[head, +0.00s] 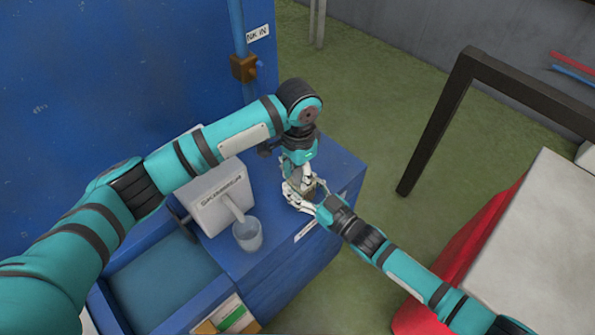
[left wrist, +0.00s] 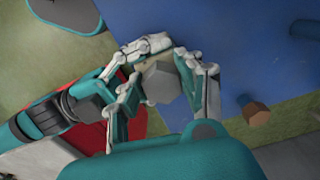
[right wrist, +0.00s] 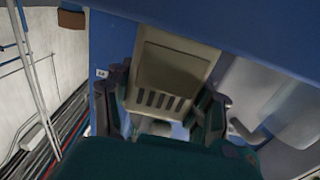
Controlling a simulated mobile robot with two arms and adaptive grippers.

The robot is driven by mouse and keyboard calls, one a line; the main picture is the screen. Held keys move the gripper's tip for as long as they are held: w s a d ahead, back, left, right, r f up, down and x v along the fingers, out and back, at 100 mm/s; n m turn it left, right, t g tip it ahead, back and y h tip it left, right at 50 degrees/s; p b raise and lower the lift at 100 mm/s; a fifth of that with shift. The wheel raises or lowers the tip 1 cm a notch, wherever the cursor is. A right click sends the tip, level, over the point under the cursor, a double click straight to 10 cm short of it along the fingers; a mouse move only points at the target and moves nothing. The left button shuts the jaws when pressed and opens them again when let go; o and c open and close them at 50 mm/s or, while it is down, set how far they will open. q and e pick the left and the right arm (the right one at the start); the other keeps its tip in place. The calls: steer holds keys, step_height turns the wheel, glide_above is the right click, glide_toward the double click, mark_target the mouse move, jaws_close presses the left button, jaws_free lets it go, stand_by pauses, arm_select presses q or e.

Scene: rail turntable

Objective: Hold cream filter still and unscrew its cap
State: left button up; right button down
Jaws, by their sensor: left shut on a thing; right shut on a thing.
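The cream filter (right wrist: 175,65), a pale block with a row of dark slots, fills the middle of the right wrist view. My right gripper (right wrist: 160,115) is shut on its body, one finger on each side. In the left wrist view a grey faceted cap (left wrist: 160,82) sits between the fingers of my left gripper (left wrist: 168,88), which is shut on it. In the head view my left gripper (head: 298,182) reaches down from above and my right gripper (head: 316,200) comes in from the lower right. They meet closely there, and the fingers hide most of the filter and cap.
The blue cabinet top (head: 265,265) lies under the grippers. A pale box (head: 208,197) marked as a skimmer, with a spout over a cup (head: 247,234), stands close on the left. A dark frame (head: 440,125) and a pale-topped table (head: 535,235) are at right.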

arm_select(q)
steer(key=shift+n, duration=0.7)
steer(key=n, duration=0.4)
steer(key=shift+s+d, duration=0.15)
steer(key=shift+d, duration=0.1)
steer(key=shift+n, duration=1)
steer(key=shift+d+n, duration=0.1)
steer(key=shift+n, duration=0.9)
steer(key=n, duration=0.4)
steer(key=shift+d, duration=0.1)
